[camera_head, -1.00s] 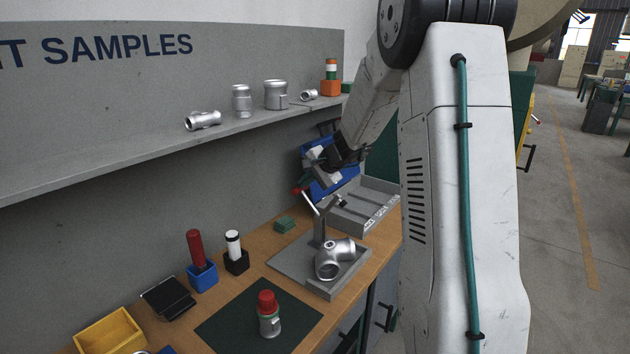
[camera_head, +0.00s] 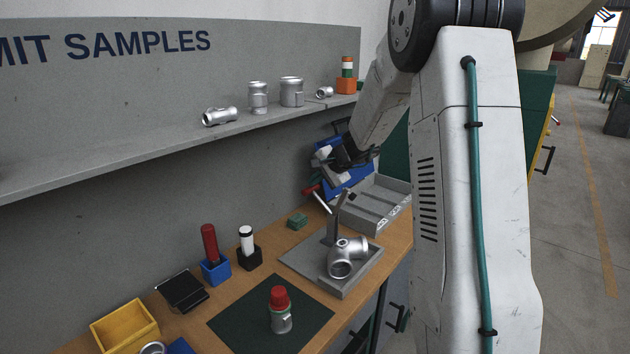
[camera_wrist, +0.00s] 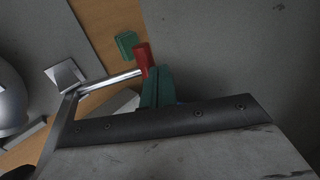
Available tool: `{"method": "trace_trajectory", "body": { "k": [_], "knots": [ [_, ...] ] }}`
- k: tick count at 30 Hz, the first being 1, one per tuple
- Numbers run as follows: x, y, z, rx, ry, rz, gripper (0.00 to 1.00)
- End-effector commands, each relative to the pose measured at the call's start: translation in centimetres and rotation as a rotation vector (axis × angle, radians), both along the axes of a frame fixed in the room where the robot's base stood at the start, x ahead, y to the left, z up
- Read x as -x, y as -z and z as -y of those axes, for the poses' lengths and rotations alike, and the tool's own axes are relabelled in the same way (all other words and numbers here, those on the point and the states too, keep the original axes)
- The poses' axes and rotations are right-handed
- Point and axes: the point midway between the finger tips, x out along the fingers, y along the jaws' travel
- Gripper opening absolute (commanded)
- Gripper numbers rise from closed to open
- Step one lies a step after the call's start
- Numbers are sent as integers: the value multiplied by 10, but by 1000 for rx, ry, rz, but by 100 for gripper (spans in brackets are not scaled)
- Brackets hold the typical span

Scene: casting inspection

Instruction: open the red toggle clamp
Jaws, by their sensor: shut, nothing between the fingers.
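The red toggle clamp stands on a grey fixture plate (camera_head: 305,262). Its red handle grip (camera_head: 312,190) points up and left at the end of a bright metal lever, and its dark clamp arm (camera_head: 341,205) stands steeply up. A silver pipe casting (camera_head: 347,258) sits beside the clamp post. In the wrist view the red grip (camera_wrist: 142,58) lies right beside the teal fingers of my gripper (camera_wrist: 158,88), which are shut and empty. I cannot tell whether they touch it. In the head view my gripper is small and partly lost against the blue bin.
A grey divided tray (camera_head: 370,215) and a blue bin (camera_head: 345,183) stand behind the clamp. A small green block (camera_head: 297,221) lies left of it. A red-capped bottle (camera_head: 280,312) stands on the dark mat (camera_head: 232,322) in front. A shelf with samples overhangs the back.

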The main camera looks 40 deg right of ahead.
Motion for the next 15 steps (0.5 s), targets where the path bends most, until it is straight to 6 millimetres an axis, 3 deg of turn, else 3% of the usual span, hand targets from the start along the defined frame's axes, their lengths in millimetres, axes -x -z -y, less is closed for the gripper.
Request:
{"method": "trace_trajectory", "body": {
  "k": [5, 15],
  "knots": [
    [4, -16, 1, 2, -1, 3, 0],
    [28, -87, 5, 4, -6, 3, 0]
  ]
}}
